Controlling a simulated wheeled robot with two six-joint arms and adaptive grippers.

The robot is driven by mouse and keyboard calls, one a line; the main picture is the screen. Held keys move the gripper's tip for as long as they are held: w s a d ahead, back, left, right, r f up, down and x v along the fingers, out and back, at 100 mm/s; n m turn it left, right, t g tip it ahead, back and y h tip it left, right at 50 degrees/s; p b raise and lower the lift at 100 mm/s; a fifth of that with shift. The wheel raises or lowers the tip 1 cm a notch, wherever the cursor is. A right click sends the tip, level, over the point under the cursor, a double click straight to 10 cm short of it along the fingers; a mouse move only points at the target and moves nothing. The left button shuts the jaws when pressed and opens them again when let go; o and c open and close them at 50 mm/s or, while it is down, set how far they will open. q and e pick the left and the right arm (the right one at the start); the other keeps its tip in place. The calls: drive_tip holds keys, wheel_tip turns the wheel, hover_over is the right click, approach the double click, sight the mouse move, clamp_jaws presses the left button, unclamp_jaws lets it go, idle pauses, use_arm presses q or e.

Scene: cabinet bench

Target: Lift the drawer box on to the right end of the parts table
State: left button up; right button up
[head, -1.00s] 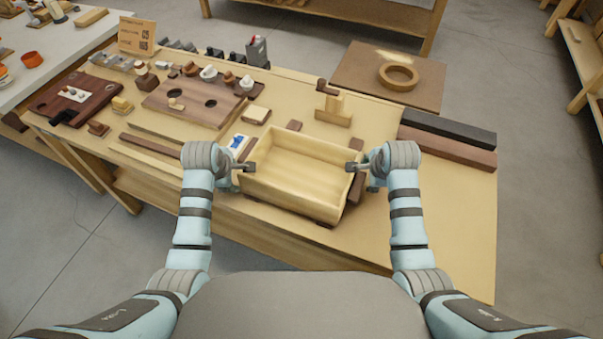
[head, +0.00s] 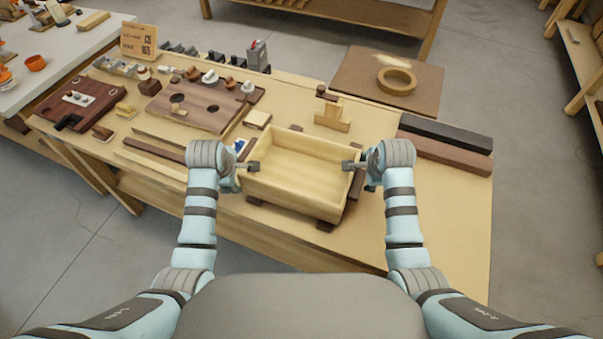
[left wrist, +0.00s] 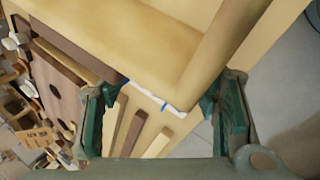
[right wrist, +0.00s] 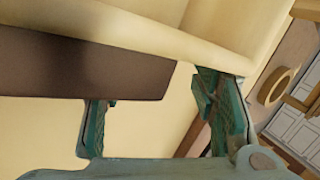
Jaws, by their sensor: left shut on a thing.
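The drawer box (head: 300,200) is a pale, open wooden tray, empty, on the parts table (head: 430,235). Dark brown blocks show at its edges. My left gripper (head: 253,167) is shut on the box's left wall; in the left wrist view the box wall (left wrist: 150,60) passes by its fingers (left wrist: 160,110). My right gripper (head: 348,166) is at the right wall; in the right wrist view its fingers (right wrist: 160,115) stand apart below the box rim (right wrist: 150,35), with a dark brown block (right wrist: 85,65) beside them. Whether they touch the wall is unclear.
A black bar (head: 445,132) and a brown bar (head: 440,154) lie at the table's back right. The right end in front of them is clear. A wooden T-shaped piece (head: 333,115) stands behind the box. A board with holes (head: 200,104) and small parts fill the left.

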use_arm(q)
drive_tip(key=r, duration=0.1)
drive_tip(key=r+p, duration=0.1)
drive_tip(key=shift+d+r, duration=0.35)
use_arm(e)
drive_tip(key=shift+s+a+r, duration=0.1)
drive_tip(key=shift+a+r, duration=0.1)
drive_tip(key=shift+r, duration=0.4)
drive_tip(key=shift+s+a+r, duration=0.1)
drive_tip(key=shift+a+r, duration=0.1)
drive_tip(key=shift+r, duration=0.4)
drive_tip(key=shift+w+f, duration=0.1)
